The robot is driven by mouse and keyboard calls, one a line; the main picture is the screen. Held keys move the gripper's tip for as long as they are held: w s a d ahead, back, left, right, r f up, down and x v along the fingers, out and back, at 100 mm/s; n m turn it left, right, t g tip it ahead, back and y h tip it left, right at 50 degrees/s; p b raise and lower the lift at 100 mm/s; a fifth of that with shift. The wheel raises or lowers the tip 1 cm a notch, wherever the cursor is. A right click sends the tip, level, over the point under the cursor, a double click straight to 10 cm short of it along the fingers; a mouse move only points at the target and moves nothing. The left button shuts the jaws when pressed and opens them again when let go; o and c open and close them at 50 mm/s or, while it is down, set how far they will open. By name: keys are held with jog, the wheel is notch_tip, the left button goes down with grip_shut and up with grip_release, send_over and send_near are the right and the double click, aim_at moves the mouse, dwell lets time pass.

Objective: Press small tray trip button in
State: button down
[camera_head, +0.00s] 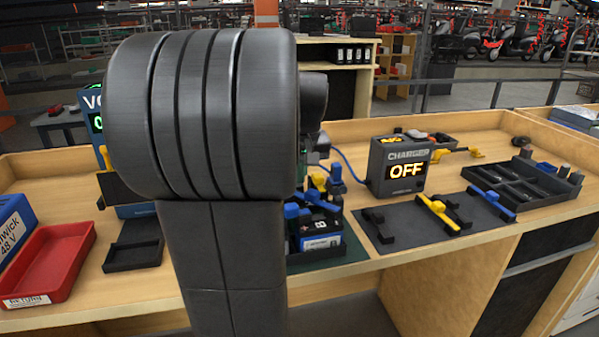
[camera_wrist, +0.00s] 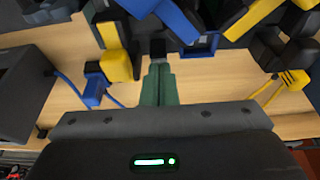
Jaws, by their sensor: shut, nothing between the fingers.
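My gripper (camera_wrist: 158,68) is shut and empty, its green fingers together in the middle of the wrist view. Blue and yellow parts lie around and beyond the fingertips; I cannot tell whether the tips touch anything. In the head view my arm covers the bench's left middle and hides most of the gripper. A small shallow black tray (camera_head: 134,256) lies on the bench to the left of my arm. I cannot make out a trip button in either view.
A charger (camera_head: 398,167) reading OFF stands right of my arm. A dark mat (camera_head: 415,232) with clamps, a compartment tray (camera_head: 520,190) and a red bin (camera_head: 50,262) share the bench (camera_head: 400,257). A blue cable runs to the charger.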

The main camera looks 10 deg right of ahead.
aim_at(299, 187)
notch_tip(299, 187, up, 4)
jog(key=p, duration=0.4)
jog(key=shift+r, duration=0.1)
jog(key=v, duration=0.9)
jog(key=shift+r+p, duration=0.35)
jog(key=shift+r, duration=0.05)
